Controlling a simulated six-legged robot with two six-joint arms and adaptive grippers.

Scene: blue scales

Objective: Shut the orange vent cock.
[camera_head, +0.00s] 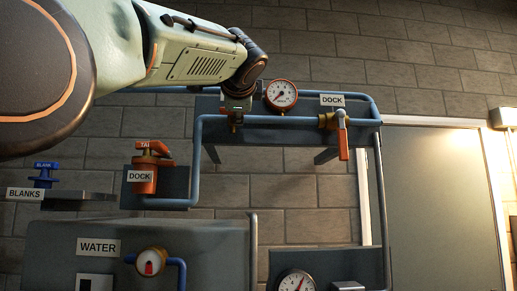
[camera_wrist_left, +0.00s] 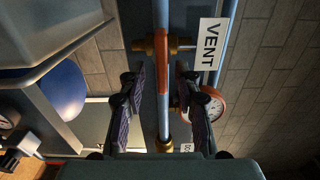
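The orange vent cock handle (camera_wrist_left: 163,85) is a long narrow lever in the left wrist view, beside the white VENT label (camera_wrist_left: 210,44). It appears lined up with the blue pipe, near a brass fitting (camera_wrist_left: 143,44). My left gripper (camera_wrist_left: 160,80) is open, with one dark finger on each side of the handle and visible gaps to both. In the head view my left arm comes in from the top left, and its gripper (camera_head: 238,100) is at the brass cock by the upper pipe. The arm hides the VENT label there. My right gripper is out of view.
A red-rimmed gauge (camera_head: 281,95) sits close right of the gripper. Another orange-handled cock (camera_head: 343,138) hangs down by a DOCK label (camera_head: 332,100). Blue pipes surround the work area.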

